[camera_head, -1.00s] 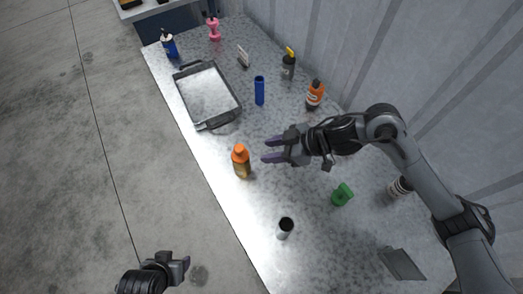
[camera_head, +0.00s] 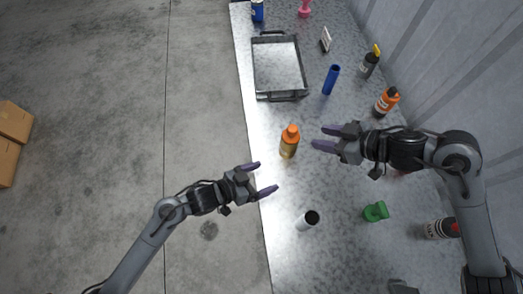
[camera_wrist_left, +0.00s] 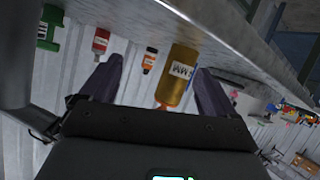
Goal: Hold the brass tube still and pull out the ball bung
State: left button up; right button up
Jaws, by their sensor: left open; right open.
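The brass tube (camera_head: 288,151) stands upright on the grey table, with the orange ball bung (camera_head: 291,132) on its top. My left gripper (camera_head: 264,178) is open and empty at the table's near-left edge, apart from the tube. In the left wrist view, which looks upside down, the labelled brass tube (camera_wrist_left: 178,72) shows between the open fingers, further off. The bung's end (camera_wrist_left: 163,106) is partly cut off there by the gripper body. My right gripper (camera_head: 322,140) is open and empty, just right of the tube, fingers pointing left at it.
A grey-white cup (camera_head: 307,220) and a green object (camera_head: 375,212) stand toward the front. A black-rimmed tray (camera_head: 278,97), a blue cylinder (camera_head: 331,80) and an orange bottle (camera_head: 387,102) stand further back. The wall runs along the right.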

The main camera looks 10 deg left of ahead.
aim_at(289, 145)
pick_arm(q)
jog(key=w+r, duration=0.1)
jog(key=w, duration=0.1)
jog(key=w+a+r+m, duration=0.1)
jog(key=w, duration=0.1)
jog(key=w+r+m, duration=0.1)
jog(key=w, duration=0.1)
jog(key=shift+w+a+r+h, duration=0.15)
jog(key=shift+w+r+h, duration=0.05)
jog(key=shift+h, duration=0.1)
jog(key=shift+w, duration=0.25)
jog(key=x, duration=1)
jog(key=shift+w+r, duration=0.15)
jog(key=c, duration=1.1)
